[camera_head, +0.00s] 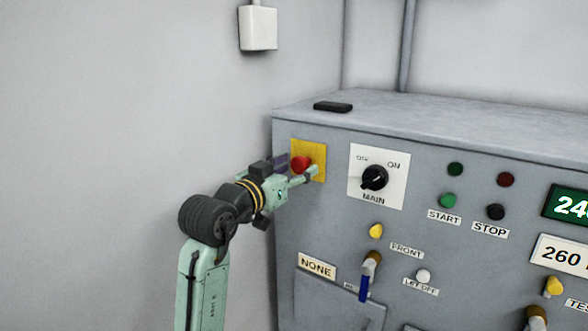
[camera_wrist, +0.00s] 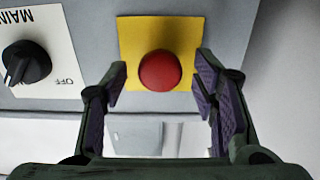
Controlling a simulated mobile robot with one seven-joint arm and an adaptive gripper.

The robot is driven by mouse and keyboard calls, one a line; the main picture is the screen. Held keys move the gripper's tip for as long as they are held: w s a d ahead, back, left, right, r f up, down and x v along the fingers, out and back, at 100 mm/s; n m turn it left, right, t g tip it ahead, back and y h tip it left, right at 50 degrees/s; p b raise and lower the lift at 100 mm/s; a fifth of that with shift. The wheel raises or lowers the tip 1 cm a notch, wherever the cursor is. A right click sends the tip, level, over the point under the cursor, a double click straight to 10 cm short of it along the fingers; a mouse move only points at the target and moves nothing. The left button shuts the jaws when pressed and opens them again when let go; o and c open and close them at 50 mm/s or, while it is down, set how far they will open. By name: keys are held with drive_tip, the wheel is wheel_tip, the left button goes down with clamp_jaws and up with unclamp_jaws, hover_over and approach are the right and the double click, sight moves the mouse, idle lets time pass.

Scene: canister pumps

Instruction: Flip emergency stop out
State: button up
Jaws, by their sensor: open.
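The emergency stop is a red round button (camera_head: 301,163) on a yellow square plate (camera_head: 320,152), at the upper left of the grey cabinet's front. In the wrist view my gripper (camera_wrist: 160,80) is open, with one finger on each side of the button. Gaps show between the fingers and the button. How near the fingertips are to the plate is hard to tell.
The MAIN rotary switch (camera_head: 375,178) is right of the plate. START (camera_head: 448,200) and STOP (camera_head: 495,212) buttons are farther right. A black flat object (camera_head: 333,107) lies on the cabinet top (camera_head: 440,120). The wall (camera_head: 120,120) left of the cabinet is mostly bare.

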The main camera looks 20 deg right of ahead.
drive_tip(key=v, duration=1.2)
drive_tip(key=shift+s+f, duration=0.1)
